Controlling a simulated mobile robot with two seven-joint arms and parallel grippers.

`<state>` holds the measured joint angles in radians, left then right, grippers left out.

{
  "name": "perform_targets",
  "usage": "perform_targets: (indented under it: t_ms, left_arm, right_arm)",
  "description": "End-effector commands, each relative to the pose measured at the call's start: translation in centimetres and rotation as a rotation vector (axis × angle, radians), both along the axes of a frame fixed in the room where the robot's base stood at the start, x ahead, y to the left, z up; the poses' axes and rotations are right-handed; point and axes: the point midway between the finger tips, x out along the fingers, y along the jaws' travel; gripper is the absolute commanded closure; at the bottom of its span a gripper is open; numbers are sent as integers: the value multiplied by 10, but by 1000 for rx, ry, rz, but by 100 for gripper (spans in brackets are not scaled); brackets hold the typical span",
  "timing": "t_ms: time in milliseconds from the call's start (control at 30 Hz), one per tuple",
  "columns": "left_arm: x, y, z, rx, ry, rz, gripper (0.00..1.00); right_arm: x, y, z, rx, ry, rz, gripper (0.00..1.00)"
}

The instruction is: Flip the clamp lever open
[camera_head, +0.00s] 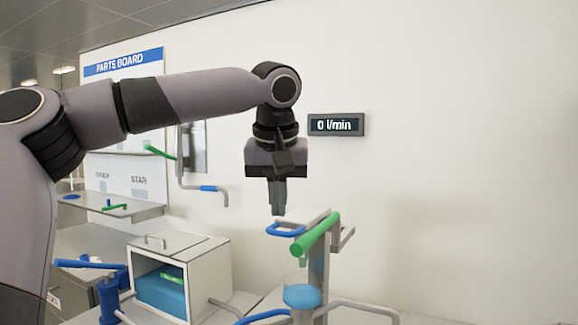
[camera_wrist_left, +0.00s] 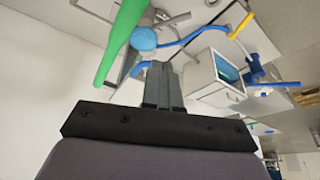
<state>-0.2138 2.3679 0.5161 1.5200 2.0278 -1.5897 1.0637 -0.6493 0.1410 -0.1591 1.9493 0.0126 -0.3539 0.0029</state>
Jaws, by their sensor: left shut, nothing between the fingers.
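My left gripper (camera_head: 278,211) points down with its fingers shut and empty. It is above and slightly left of a grey stand topped by a thick green bar (camera_head: 317,232) and a blue looped handle (camera_head: 286,230). The fingertips appear just above the blue loop, though I cannot tell the exact gap. The frames do not make clear which part is the clamp lever. In the left wrist view, the shut fingers (camera_wrist_left: 160,68) show beside the green bar (camera_wrist_left: 121,42) and a blue round part (camera_wrist_left: 143,38). My right gripper is not in view.
A white open-fronted box (camera_head: 205,255) with a blue container stands left of the stand. A blue fixture (camera_head: 110,297) is farther left. Grey rails (camera_head: 355,306) curve out near the stand's foot. A display reading 0 l/min (camera_head: 336,125) hangs on the wall.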

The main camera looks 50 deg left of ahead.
Motion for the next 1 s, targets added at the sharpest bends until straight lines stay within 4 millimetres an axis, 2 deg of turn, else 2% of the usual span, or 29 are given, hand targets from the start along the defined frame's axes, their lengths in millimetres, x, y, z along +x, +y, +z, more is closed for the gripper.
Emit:
perform_targets:
  t_ms: [200, 400, 600, 1000]
  left_arm:
    - [6, -13, 39, 2, 0, 4, 100]
    - [8, -19, 58, 2, 3, 5, 100]
    - [8, -21, 64, 1, 4, 3, 100]
    - [8, -21, 64, 1, 3, 4, 100]
  right_arm:
    - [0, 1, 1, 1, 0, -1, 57]
    - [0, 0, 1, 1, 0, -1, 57]
    - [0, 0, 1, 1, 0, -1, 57]
    - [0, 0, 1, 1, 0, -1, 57]
